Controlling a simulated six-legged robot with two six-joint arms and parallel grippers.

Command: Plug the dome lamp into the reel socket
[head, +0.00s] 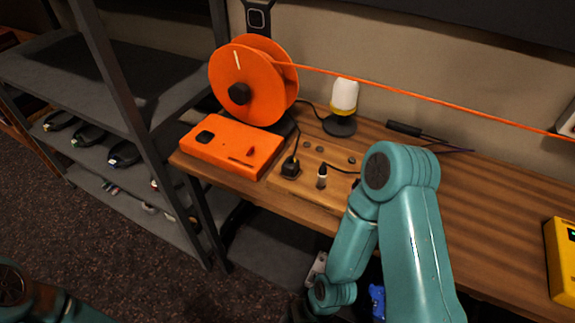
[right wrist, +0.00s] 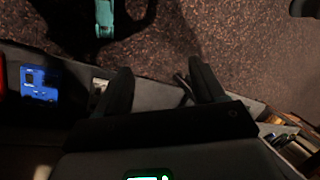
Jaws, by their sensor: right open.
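The dome lamp (head: 344,97), white with a yellow ring, stands upright on a round black base at the back of the desk. The orange cable reel (head: 252,84) stands to its left, with an orange cable running off to the right. A black plug-like block (head: 290,168) with a cord lies in front of the reel. I cannot tell which opening is the reel socket. My right gripper (right wrist: 160,78) is open and empty, pointing down past the desk's front edge over the floor. My left gripper is out of view; only part of that arm shows.
An orange box (head: 232,146) lies at the desk's left end. A small dark-and-white bottle-like thing (head: 321,177) stands near the front edge. A dark shelf rack (head: 110,90) is at left, a yellow device (head: 562,262) at far right. The desk's right middle is clear.

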